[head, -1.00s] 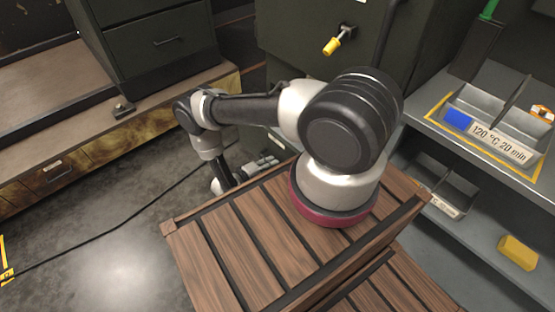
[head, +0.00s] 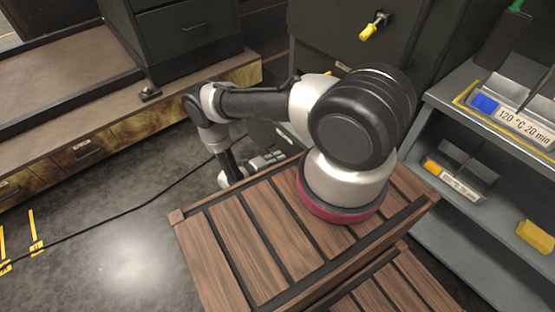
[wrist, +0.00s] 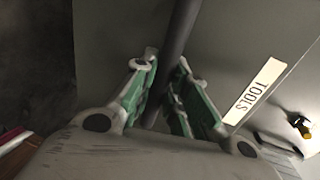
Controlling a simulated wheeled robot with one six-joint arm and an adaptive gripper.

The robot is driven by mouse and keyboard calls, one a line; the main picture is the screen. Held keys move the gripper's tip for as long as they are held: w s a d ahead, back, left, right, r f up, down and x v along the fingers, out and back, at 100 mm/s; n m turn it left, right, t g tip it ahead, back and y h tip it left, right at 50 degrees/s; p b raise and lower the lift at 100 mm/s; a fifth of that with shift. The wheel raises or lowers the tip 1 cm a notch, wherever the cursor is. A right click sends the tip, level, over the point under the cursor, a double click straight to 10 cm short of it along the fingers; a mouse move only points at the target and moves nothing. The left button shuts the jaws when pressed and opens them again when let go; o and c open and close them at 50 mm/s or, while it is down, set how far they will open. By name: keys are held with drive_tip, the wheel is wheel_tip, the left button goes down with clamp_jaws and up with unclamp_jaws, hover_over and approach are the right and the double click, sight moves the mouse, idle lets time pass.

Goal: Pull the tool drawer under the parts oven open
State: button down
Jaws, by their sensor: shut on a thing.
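In the wrist view, the green-padded fingers of my gripper (wrist: 165,85) are shut on the dark bar handle (wrist: 182,30) of the tool drawer. The drawer's grey front (wrist: 235,35) fills the view behind it and bears a white TOOLS label (wrist: 252,90). In the head view, the parts oven (head: 340,40) is a dark green cabinet with a yellow-tipped lever (head: 370,28). My arm hides much of the drawer, and the fingers cannot be made out there.
A grey shelf unit (head: 430,230) with bins stands at the right. A wooden bench with drawers (head: 90,150) runs along the left. A black cable (head: 130,208) crosses the floor.

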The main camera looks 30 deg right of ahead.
drive_tip(key=c, duration=1.4)
unclamp_jaws()
drive_tip(key=v, duration=1.2)
